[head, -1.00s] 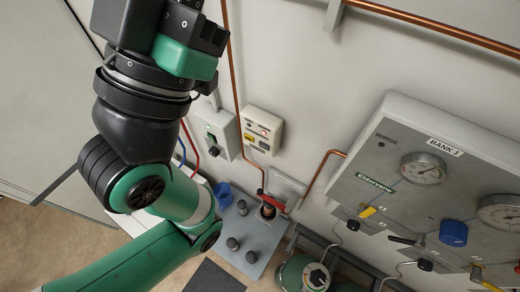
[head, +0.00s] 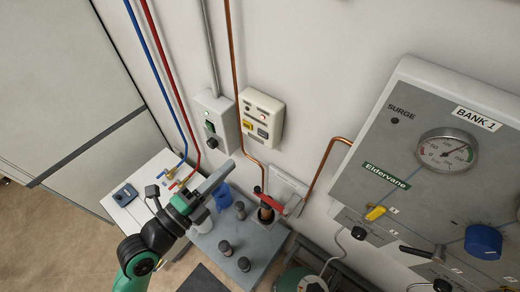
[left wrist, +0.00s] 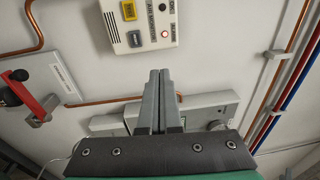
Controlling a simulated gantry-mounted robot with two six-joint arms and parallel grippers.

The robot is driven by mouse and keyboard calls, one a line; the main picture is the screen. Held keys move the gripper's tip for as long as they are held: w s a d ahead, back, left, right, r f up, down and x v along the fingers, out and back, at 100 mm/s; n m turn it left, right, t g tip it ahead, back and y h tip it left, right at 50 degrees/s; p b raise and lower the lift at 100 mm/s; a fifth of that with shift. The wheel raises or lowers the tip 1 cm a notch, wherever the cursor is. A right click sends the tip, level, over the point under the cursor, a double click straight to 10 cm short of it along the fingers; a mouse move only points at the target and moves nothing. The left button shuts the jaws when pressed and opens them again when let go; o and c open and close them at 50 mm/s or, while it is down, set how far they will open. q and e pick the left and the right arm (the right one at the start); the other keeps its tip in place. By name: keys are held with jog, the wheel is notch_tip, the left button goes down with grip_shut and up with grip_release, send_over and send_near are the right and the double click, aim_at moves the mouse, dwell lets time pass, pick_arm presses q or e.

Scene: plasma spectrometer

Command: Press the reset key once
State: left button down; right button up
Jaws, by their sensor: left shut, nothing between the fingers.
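A cream wall panel (head: 262,118) carries a lit red lamp (head: 264,118), a yellow key (head: 248,126) and a grey key (head: 262,132). I cannot read which key is marked reset. My left gripper (head: 229,165) is shut and empty, below and left of the panel in the head view. Its closed fingertips (left wrist: 160,72) are apart from the grey key in the wrist view. My right gripper is not in view.
A grey switch box (head: 217,122) is left of the panel. Copper pipe (head: 239,120) runs beside it. A red-handled valve (head: 270,202) is below. The gauge cabinet (head: 440,150) fills the right.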

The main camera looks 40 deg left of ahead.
aim_at(261, 135)
pick_arm(q)
jog(key=shift+n+g+y, duration=0.4)
jog(key=shift+g, duration=0.1)
jog(key=f, duration=0.1)
jog(key=s+a+f, duration=0.1)
jog(key=f, duration=0.1)
jog(key=shift+s+a+f, duration=0.25)
jog(key=shift+a+f, duration=0.05)
jog(key=shift+f, duration=0.1)
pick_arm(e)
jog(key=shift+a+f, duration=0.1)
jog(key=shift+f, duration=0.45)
pick_arm(q)
jog(key=w, duration=0.4)
jog(key=w+a+p, duration=0.1)
jog(key=w, duration=0.4)
jog(key=w+p, duration=0.1)
jog(key=w, duration=0.3)
jog(key=shift+w+a+r, duration=0.1)
jog(key=shift+w+a, duration=0.1)
jog(key=shift+a, duration=0.15)
jog(key=shift+w, duration=0.25)
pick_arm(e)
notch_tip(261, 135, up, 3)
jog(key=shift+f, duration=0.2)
